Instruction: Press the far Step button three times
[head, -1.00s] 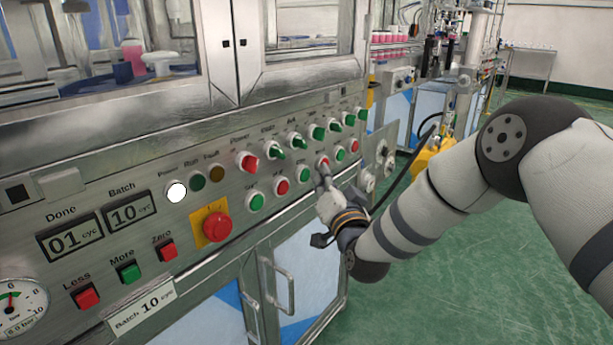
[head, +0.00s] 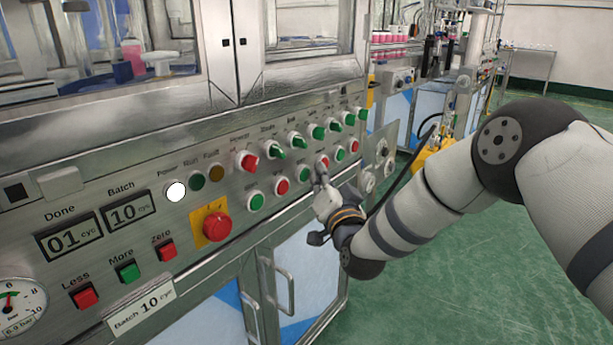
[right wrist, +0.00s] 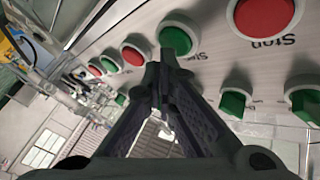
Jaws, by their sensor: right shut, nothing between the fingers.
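The lower button row on the steel panel alternates green and red. Its labels are too small in the head view to tell which button is the far Step one. My right gripper (head: 321,177) is shut and empty, close in front of the row, between a green button (head: 304,174) and a red button (head: 322,161). In the right wrist view its closed fingertips (right wrist: 161,66) overlap the lower edge of a green button (right wrist: 177,36), beside a red one (right wrist: 134,54). I cannot tell whether they touch anything. My left gripper is out of view.
Green and red selector knobs (head: 275,149) sit just above the row. A red emergency stop (head: 217,226) on a yellow plate is to the left. Open green floor lies right.

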